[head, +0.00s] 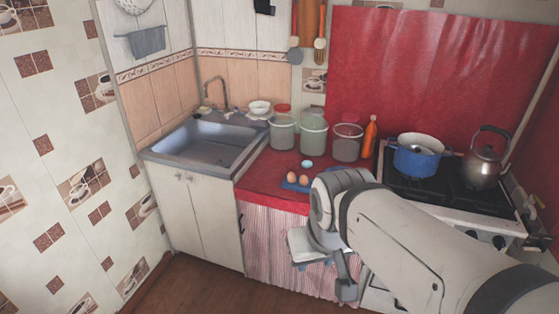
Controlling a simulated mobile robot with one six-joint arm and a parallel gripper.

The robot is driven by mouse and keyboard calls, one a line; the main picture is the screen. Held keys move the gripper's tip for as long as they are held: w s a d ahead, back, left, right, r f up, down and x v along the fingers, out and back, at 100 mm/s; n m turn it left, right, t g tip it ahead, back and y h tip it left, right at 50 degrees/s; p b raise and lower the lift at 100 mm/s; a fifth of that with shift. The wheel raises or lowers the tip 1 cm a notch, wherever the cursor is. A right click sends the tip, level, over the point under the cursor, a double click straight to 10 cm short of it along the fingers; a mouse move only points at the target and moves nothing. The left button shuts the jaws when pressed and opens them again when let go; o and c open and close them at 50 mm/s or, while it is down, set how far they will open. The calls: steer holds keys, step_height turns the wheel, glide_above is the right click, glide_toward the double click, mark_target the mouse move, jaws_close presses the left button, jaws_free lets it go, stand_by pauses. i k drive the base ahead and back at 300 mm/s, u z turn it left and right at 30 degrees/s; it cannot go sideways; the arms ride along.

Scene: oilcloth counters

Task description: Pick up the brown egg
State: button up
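Two brown eggs (291,177) (303,181) lie side by side on a small dark blue mat or tray (288,186) near the front edge of the red-covered counter. A pale blue rounded thing (307,164), perhaps another egg or a small bowl, lies just behind them. My gripper (322,263) hangs in front of the counter, lower in the picture than the eggs and a little to their right. It appears apart from them. Its fingers are too small and unclear to show whether they are open. My arm hides part of the counter to the right of the eggs.
Several lidded jars (313,134) and an orange bottle (369,137) stand behind on the counter. A sink (205,140) is at left. At right, a blue pot (418,158) and a kettle (482,165) stand on the stove (450,192). Open floor lies at lower left.

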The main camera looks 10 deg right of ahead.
mark_target(291, 177)
steer(key=i, duration=1.4)
steer(key=u, duration=0.05)
